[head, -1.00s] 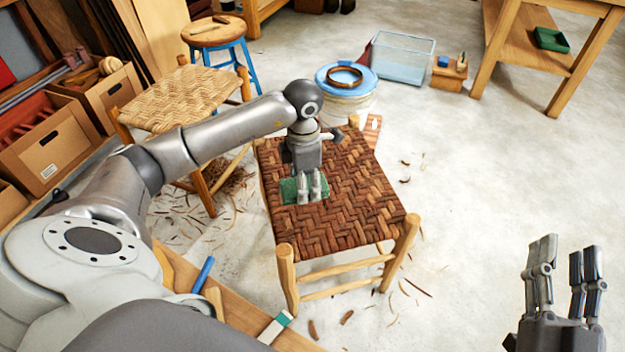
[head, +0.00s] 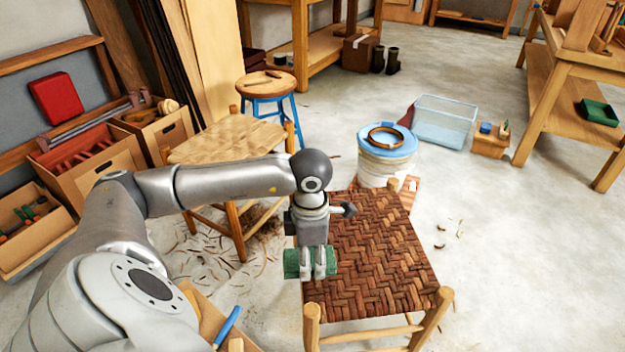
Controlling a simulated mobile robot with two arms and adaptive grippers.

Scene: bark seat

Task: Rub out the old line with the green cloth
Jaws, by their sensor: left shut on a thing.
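The green cloth (head: 291,263) is in my left gripper (head: 319,275), which is shut on it. Gripper and cloth are over the left edge of the dark woven bark seat (head: 375,265) of the near wooden chair. I cannot tell whether the cloth touches the seat. No line shows clearly on the visible part of the seat; the gripper and arm hide some of its left side. My right gripper is out of view.
A paler woven chair (head: 235,140) stands behind on the left. A white bucket with a blue lid (head: 387,150) and a clear tub (head: 445,122) are behind the seat. A blue-legged stool (head: 267,86) is farther back.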

